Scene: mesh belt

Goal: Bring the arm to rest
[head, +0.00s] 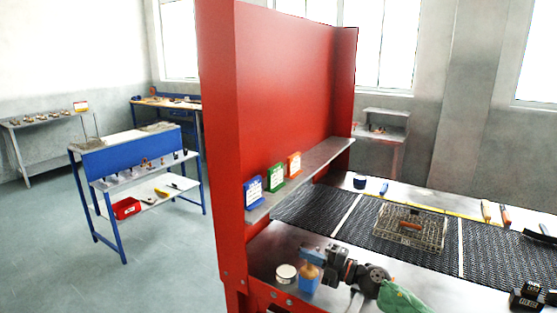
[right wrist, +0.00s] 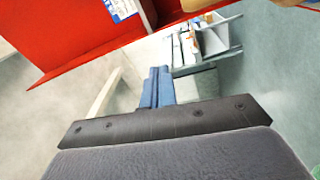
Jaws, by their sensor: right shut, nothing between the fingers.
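My right gripper (head: 312,254) comes in from the lower right of the head view, over the metal bench top. Its blue fingers (right wrist: 156,86) are together in the right wrist view, with nothing between them. In the head view the fingers point left, toward the red panel (head: 285,95). My left gripper is not in view.
A white round jar (head: 286,273) stands left of the cup. A wire basket (head: 410,228) sits on the black mesh belt (head: 340,222). Green, blue and orange card holders (head: 276,177) stand on a ledge by the panel. Tools lie along the belt's far side. Open floor lies left.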

